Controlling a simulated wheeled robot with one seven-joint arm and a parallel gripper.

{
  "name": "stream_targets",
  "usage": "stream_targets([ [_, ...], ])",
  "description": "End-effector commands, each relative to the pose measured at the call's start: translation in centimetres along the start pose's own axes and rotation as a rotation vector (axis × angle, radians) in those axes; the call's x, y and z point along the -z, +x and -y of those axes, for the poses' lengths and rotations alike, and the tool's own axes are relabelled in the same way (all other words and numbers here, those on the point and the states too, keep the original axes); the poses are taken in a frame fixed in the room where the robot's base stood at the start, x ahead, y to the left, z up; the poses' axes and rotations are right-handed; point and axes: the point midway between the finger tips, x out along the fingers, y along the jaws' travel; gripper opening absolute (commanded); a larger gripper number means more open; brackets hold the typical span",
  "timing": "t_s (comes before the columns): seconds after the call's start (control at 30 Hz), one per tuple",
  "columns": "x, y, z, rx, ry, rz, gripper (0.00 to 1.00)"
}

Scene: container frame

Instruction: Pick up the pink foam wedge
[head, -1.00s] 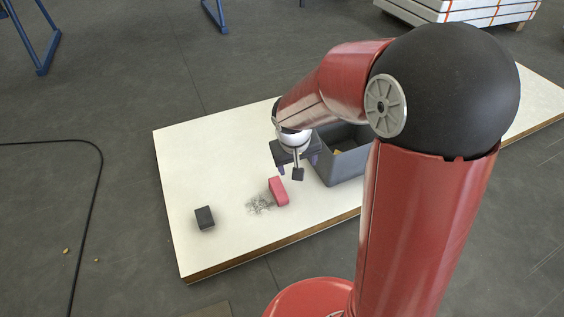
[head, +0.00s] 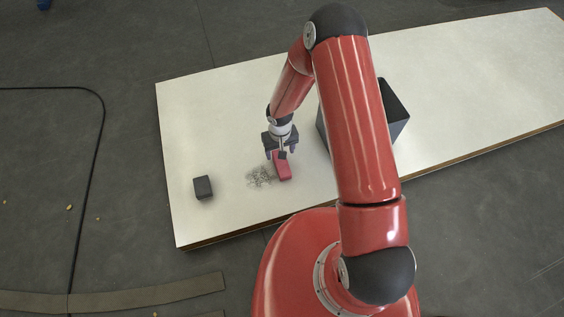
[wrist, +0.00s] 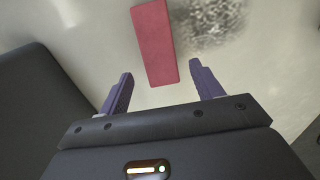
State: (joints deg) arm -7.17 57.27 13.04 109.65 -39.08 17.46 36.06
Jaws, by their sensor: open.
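The pink foam wedge (head: 283,168) lies on the white board, its upper end partly hidden by my gripper in the head view. In the wrist view the wedge (wrist: 154,42) is a long pink block whose near end sits just beyond the fingertips, roughly centred between them. My gripper (head: 281,153) is above the wedge's far end in the head view. In the wrist view my gripper (wrist: 160,68) has its two purple fingers spread wide with nothing between them. I cannot tell the exact height above the wedge.
A dark grey bin (head: 394,104) stands right of the wedge, partly hidden by my arm; its dark wall (wrist: 35,110) shows at left in the wrist view. A dark block (head: 203,187) lies to the left. A grey scuffed patch (head: 259,177) is beside the wedge. The white board (head: 205,120) is otherwise clear.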

Motion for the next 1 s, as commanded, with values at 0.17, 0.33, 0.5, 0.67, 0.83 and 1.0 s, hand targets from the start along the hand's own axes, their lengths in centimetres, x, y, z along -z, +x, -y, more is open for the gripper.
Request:
stream_targets([
  [0.17, -0.8, 2.9, 0.2, -0.001, -0.003, 0.004, 0.65],
  [0.33, -0.6, 4.5, 0.1, 0.000, -0.001, 0.000, 0.65],
  [0.5, -0.6, 4.6, 0.1, 0.000, 0.000, 0.000, 0.65],
  [0.67, -0.6, 4.6, 0.1, 0.000, -0.001, 0.000, 0.55],
  [0.83, -0.7, 4.5, 0.1, -0.001, -0.001, 0.001, 0.33],
  [1.0, -0.7, 4.5, 0.1, -0.001, -0.001, 0.001, 0.18],
])
